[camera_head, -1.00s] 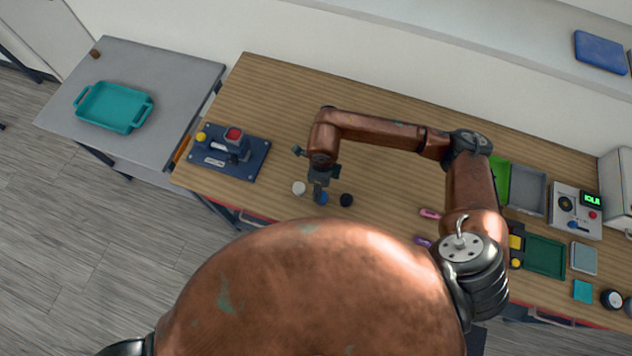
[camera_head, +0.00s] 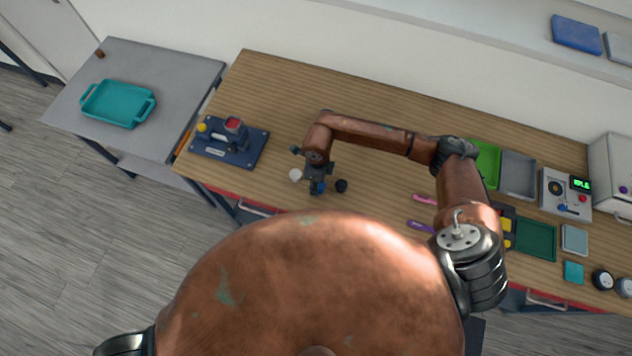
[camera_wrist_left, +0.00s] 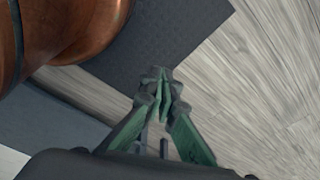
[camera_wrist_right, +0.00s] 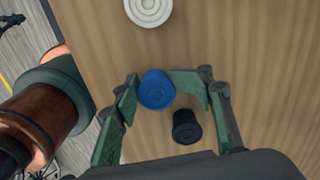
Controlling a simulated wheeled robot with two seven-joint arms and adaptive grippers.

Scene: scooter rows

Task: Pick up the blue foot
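The blue foot (camera_wrist_right: 157,90) is a small round blue piece. In the right wrist view it lies between the fingertips of my right gripper (camera_wrist_right: 155,78), one on each side and very close to it. I cannot tell whether they press on it. In the head view the right gripper (camera_head: 317,188) is low over the table, and the blue foot (camera_head: 319,188) is partly hidden by it. My left gripper (camera_wrist_left: 162,80) is shut and empty above the floor, out of the head view.
A white foot (camera_wrist_right: 149,10) and a black foot (camera_wrist_right: 187,127) are close by on the wooden table (camera_head: 300,90). A blue fixture (camera_head: 230,148) stands to the left. A teal tray (camera_head: 118,104) is on the grey side table. Pink and purple pieces (camera_head: 421,226) lie to the right.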

